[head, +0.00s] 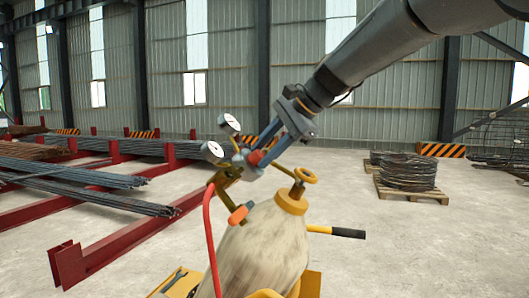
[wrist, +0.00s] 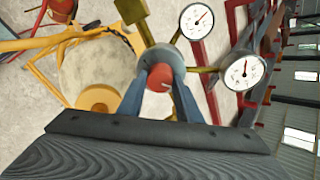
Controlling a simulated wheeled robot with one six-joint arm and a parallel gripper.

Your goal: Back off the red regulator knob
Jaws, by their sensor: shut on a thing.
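The red regulator knob (wrist: 160,77) sits between the two fingers of my gripper (wrist: 158,95) in the wrist view. In the head view the red knob (head: 256,157) shows at the tips of my gripper (head: 262,150), which reaches down from the upper right. The fingers are shut on the knob's sides. The regulator body (wrist: 163,56) is just behind the knob. Two white round gauges stand on it, one upper (head: 229,124) and one lower (head: 212,151) in the head view. The gauge needles show in the wrist view, but their readings are too small to tell.
The pale cylinder (head: 262,245) stands below the regulator, with a brass valve handwheel (head: 305,175) at its top. A red hose (head: 211,240) hangs at left. A yellow cart handle with black grip (head: 347,233) sticks out right.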

